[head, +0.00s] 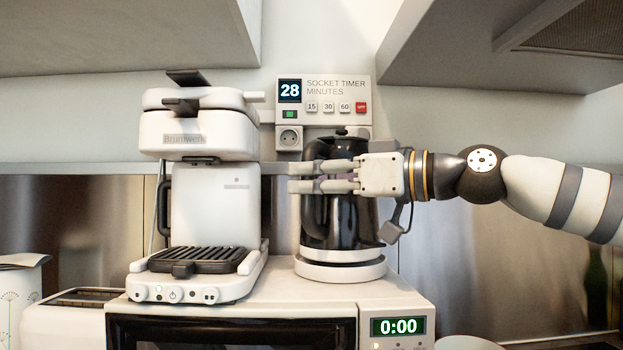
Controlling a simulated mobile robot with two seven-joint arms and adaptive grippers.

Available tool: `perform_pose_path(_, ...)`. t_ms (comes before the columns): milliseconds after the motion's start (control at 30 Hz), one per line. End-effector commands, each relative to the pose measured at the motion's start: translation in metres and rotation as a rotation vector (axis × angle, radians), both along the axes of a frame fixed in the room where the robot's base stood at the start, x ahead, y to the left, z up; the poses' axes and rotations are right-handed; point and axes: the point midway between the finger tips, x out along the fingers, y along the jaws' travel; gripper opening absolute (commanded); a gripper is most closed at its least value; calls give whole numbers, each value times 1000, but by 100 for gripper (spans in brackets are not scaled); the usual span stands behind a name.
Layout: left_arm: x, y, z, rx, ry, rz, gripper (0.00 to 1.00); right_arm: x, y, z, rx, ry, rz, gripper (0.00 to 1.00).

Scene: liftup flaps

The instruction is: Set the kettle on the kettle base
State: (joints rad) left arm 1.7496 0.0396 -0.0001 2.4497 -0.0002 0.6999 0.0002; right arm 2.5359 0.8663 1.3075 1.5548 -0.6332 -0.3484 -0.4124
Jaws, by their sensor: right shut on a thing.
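The kettle (337,230) is glossy black with a white band at its bottom, and it stands upright. The round white kettle base (340,272) is on top of the microwave, directly below the kettle. A thin dark line separates the two, and I cannot tell whether they touch. My right gripper (322,177) reaches in from the right across the kettle's upper front and is shut on the kettle. The gripped part and the kettle's handle are hidden behind the gripper. My left gripper is not in view.
A white grill appliance (210,215) with a raised lid stands close left of the kettle. The microwave (240,330) reads 0:00. A socket timer (323,95) reading 28 is on the wall behind. Cabinets (130,38) hang above, and a toaster (70,322) is low left.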

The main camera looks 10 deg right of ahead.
Motion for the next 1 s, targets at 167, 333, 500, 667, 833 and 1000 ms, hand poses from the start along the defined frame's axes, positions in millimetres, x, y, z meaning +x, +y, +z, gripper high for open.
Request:
perform_pose_path(167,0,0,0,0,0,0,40,-1,-1,3,2,-12,-1,0)
perform_pose_path(333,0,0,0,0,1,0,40,-1,-1,0,1,-12,-2,0)
perform_pose_path(500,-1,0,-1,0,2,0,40,-1,-1,-3,1,-12,-2,0)
perform_pose_path(667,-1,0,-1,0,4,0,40,-1,-1,-6,1,-11,-1,0)
perform_pose_path(833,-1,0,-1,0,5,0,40,-1,0,-9,1,-11,-1,0)
perform_pose_path(1000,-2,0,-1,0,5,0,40,-1,0,-10,0,-7,-1,25)
